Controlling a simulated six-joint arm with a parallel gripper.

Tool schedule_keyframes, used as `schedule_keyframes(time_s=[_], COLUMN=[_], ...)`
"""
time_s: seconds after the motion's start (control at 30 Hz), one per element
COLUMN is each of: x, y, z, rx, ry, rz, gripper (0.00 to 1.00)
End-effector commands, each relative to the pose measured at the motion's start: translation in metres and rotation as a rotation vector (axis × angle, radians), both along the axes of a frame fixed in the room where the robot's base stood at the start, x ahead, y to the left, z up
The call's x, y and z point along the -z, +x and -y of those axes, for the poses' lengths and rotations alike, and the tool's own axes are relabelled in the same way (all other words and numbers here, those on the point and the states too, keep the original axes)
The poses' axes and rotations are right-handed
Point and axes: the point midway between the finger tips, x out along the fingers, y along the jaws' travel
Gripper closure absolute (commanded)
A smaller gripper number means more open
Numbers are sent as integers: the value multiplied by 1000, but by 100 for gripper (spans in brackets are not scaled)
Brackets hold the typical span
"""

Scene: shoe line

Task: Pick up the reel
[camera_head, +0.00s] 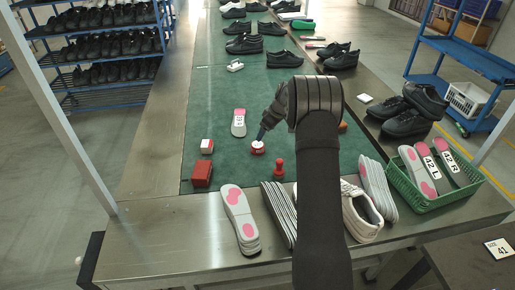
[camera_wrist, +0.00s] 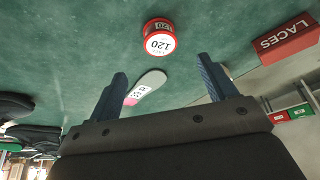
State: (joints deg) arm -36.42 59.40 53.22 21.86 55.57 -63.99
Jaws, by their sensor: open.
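A short round red reel (camera_head: 257,151) with a white top lies on the green mat of the bench. In the wrist view the reel (camera_wrist: 158,38) shows a white face marked 120. My gripper (camera_head: 262,136) is just above and beside it in the head view, partly hidden by my wrist. In the wrist view my gripper (camera_wrist: 163,67) is open, its two blue fingers wide apart and nothing between the tips. The reel appears beyond the fingertips, roughly in line with the gap, and is not held.
A red LACES box (camera_wrist: 288,42) and a red-and-white box (camera_head: 207,146) stand left of the reel. An insole (camera_head: 238,122) lies behind it. A red knobbed piece (camera_head: 278,168) stands close by. Insoles, shoes and a green basket (camera_head: 425,204) line the front edge.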

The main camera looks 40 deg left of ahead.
Motion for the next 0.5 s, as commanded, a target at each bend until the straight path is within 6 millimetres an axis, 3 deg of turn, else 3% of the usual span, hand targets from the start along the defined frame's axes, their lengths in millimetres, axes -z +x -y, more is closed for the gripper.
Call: schedule_keyframes(time_s=[0.2, 0.5], x=[42, 63], y=[0, 0], z=[-17, -28], rx=[1, 1], ry=[0, 1], rz=[-1, 1], gripper=[23, 23])
